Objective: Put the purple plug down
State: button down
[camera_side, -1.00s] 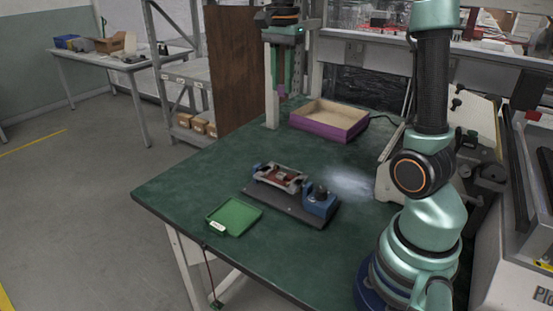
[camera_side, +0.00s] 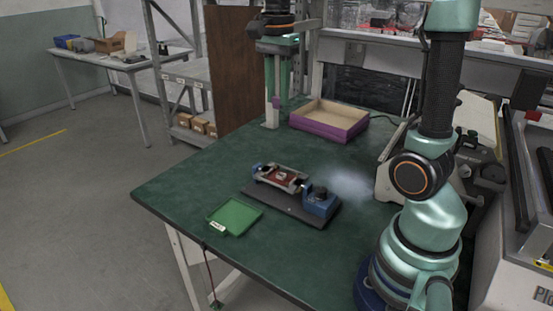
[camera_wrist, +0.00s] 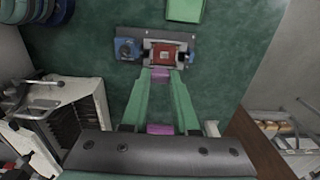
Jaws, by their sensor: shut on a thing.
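The purple plug (camera_side: 276,103) is held upright between the fingertips of my gripper (camera_side: 276,98), above the green table. In the wrist view the plug (camera_wrist: 160,74) shows as a small purple patch between the tips of my gripper (camera_wrist: 160,78). The two green fingers are closed on its sides. Most of the plug's body is hidden by the fingers. In the side view it hangs to the left of the purple-walled box.
A purple-walled box (camera_side: 322,131) stands at the table's back. A dark plate carries a red-and-silver clamp (camera_side: 281,177) and blue block (camera_side: 320,203). A green tray (camera_side: 235,216) lies near the front left edge. The table left of the clamp is clear.

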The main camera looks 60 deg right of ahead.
jog(key=s+a+f, duration=0.8)
jog(key=s+a, duration=0.1)
jog(key=a, duration=0.1)
jog(key=f, duration=2)
jog(key=shift+s+a+f, duration=0.1)
jog(key=shift+s+a, duration=0.05)
jog(key=shift+a, duration=0.1)
jog(key=shift+f, duration=0.15)
jog(key=c, duration=0.7)
grip_release()
